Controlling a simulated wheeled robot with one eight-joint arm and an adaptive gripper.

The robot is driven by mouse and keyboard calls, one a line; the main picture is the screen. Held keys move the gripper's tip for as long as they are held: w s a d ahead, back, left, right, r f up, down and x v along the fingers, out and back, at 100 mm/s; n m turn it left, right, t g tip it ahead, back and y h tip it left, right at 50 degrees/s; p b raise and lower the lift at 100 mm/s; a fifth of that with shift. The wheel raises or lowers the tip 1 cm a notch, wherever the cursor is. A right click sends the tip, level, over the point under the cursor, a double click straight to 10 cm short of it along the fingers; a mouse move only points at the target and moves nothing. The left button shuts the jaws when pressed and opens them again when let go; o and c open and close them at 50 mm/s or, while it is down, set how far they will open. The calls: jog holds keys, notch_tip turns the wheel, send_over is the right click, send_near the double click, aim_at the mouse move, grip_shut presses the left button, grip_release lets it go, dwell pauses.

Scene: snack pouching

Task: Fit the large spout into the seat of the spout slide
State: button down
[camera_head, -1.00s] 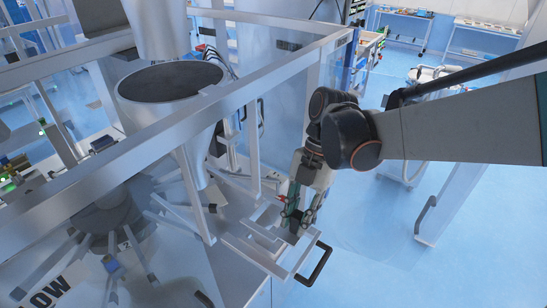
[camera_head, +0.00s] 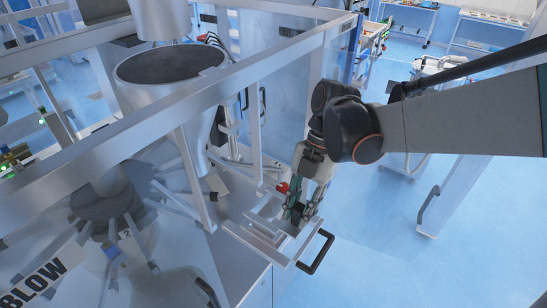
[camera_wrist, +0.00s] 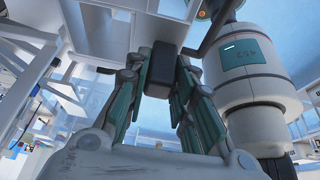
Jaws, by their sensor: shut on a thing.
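My gripper (camera_head: 302,212) points down over the spout slide (camera_head: 252,238), a pale metal frame with a black handle (camera_head: 316,251) at its front right. Its fingers are shut on a dark block, which I take to be the large spout (camera_wrist: 161,66). In the wrist view the block sits between the green-padded fingers (camera_wrist: 160,78). In the head view the fingers hide most of it. The seat is hidden below the fingertips, so I cannot tell whether the spout touches it.
A large metal hopper (camera_head: 168,64) stands left of the slide behind a metal guard frame (camera_head: 270,58). A rotary hub with radiating arms (camera_head: 100,205) lies below it. A clear door with a grey handle (camera_head: 427,203) stands open at right.

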jog(key=shift+f+b, duration=1.85)
jog(key=shift+f, duration=0.5)
jog(key=c, duration=1.3)
grip_release()
jog(key=v, duration=1.2)
jog(key=shift+s, duration=0.1)
